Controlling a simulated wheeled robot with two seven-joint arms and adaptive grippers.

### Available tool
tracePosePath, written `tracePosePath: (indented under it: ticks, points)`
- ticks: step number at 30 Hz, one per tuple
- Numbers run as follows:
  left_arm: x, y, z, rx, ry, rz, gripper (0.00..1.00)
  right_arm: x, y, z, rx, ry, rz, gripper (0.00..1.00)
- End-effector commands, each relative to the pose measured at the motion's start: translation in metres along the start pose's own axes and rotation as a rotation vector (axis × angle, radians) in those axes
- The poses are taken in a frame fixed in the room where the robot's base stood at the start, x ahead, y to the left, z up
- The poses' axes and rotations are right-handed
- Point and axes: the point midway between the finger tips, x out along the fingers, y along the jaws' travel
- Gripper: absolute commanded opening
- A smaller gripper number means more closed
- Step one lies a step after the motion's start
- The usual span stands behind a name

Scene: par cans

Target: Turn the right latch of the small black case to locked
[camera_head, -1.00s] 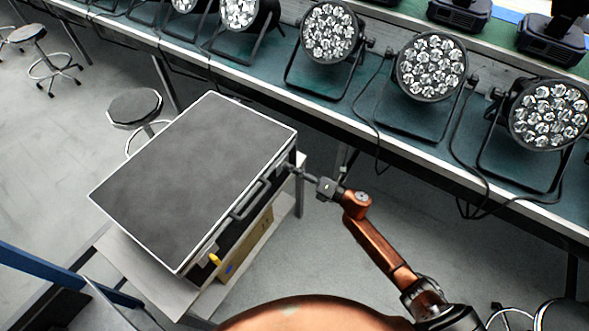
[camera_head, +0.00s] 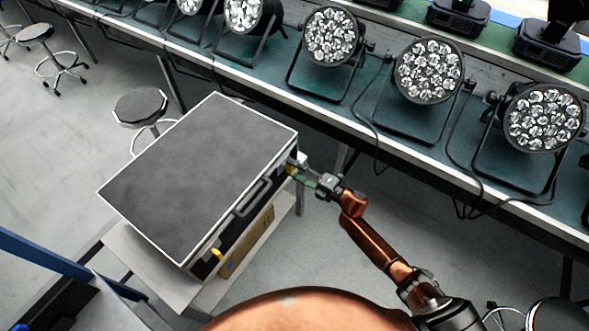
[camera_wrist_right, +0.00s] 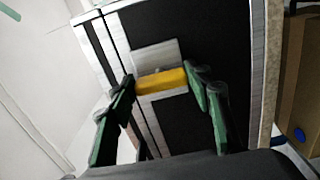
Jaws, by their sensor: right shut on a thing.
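The small black case (camera_head: 195,180) with pale metal edges lies closed on a stand, its handle (camera_head: 250,198) facing me. Its right latch (camera_head: 290,169) is yellow, near the front's right end, and partly hidden by my right gripper. In the wrist view the yellow latch bar (camera_wrist_right: 162,81) lies about crosswise to the lid seam, next to a metal plate. My right gripper (camera_head: 297,172) is shut on this latch, with one finger at each end of the bar in the wrist view (camera_wrist_right: 163,90). The left latch (camera_head: 216,253) is also yellow. My left gripper is out of view.
The stand's pale top (camera_head: 130,250) shows under the case. A cardboard box (camera_head: 262,232) sits below it. A long bench (camera_head: 400,150) with several par cans (camera_head: 430,69) runs behind. A stool (camera_head: 140,106) stands behind the case. A blue bar (camera_head: 40,258) is at left.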

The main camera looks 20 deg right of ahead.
Motion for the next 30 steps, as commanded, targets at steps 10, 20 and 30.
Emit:
tracePosePath:
  ticks: [10,20,30]
  points:
    - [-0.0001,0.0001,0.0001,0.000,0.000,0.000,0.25,-0.0006,0.0002,0.0024,0.006,-0.005,0.000,0.22]
    - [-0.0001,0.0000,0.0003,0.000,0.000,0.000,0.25,-0.0003,0.0002,0.0010,0.004,-0.002,0.000,0.64]
    - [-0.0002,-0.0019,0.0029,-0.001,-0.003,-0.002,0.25,-0.0094,-0.0008,0.0008,0.003,-0.002,-0.001,0.64]
